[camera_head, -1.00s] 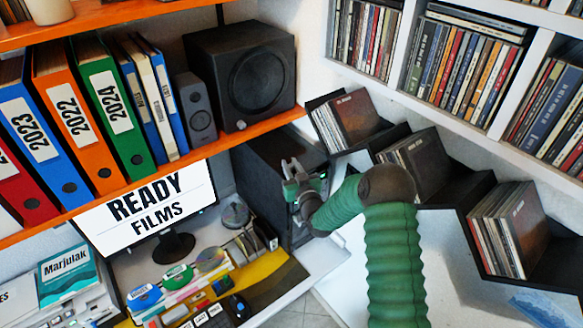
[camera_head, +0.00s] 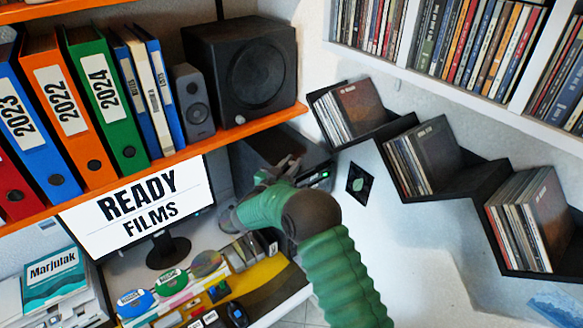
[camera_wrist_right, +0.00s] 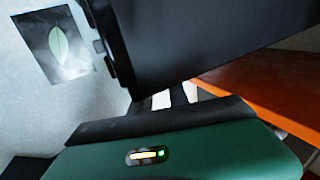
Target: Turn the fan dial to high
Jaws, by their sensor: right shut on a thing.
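The black box-shaped unit (camera_head: 262,145) stands under the orange shelf, at the right end of the desk. My right gripper (camera_head: 287,163) is at the front of this unit, with my green arm coming up from the bottom. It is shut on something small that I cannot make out. The right wrist view shows the narrow fingers (camera_wrist_right: 170,96) close below a large dark body (camera_wrist_right: 200,40). The fan dial cannot be made out in either view; the gripper and arm cover part of the unit's front. My left gripper is not in view.
The orange shelf (camera_head: 150,180) with binders and a black speaker (camera_head: 243,70) is above the gripper. A monitor (camera_head: 140,205) stands to the left. The zigzag disc rack (camera_head: 470,172) is on the right wall. A dark leaf card (camera_head: 359,184) hangs beside the unit.

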